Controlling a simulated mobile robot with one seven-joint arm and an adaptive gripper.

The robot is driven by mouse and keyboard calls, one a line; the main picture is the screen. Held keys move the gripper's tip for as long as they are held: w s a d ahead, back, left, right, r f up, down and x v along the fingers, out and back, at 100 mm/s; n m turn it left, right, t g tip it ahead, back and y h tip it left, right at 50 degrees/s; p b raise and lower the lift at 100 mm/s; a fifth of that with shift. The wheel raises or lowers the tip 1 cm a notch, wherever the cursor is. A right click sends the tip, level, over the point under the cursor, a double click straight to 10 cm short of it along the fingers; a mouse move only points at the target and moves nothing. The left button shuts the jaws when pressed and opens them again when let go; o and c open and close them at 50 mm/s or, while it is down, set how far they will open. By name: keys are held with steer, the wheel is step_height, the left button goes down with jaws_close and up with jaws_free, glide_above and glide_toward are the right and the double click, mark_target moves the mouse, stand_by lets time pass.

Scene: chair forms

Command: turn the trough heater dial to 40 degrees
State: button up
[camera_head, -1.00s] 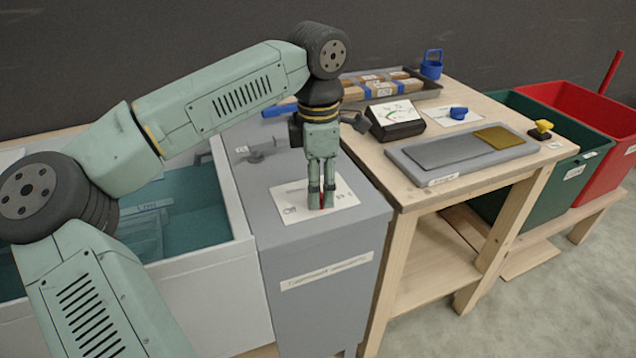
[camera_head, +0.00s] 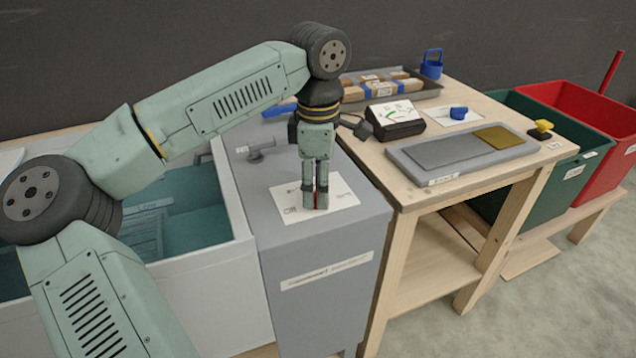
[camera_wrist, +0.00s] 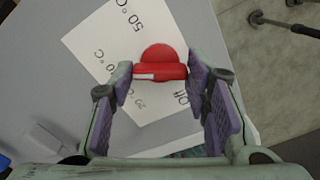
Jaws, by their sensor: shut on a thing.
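The red heater dial (camera_wrist: 160,55) sits on a white label card (camera_wrist: 115,48); the card also shows in the head view (camera_head: 337,197). My gripper (camera_wrist: 161,74) points down and is shut on the dial's raised bar, one finger at each end. In the head view my gripper (camera_head: 316,202) stands over the card and mostly hides the dial. The bar's white mark is on its left half in the wrist view, pointing left towards a partly hidden "0°C" label. "50°C" reads at the top, "Off" at lower right, and another temperature, hard to read, at lower middle.
The grey heater cabinet (camera_head: 330,300) stands between the white trough (camera_head: 200,285) and a wooden table (camera_head: 405,210). The table holds a black gauge box (camera_head: 397,128), a blue knob (camera_head: 459,113) and a grey plate (camera_head: 440,155). Green and red bins stand at right.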

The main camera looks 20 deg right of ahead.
steer(key=o, duration=1.2)
steer(key=shift+c, duration=0.2)
step_height(320, 180, up, 12)
steer(key=shift+s+f, duration=0.1)
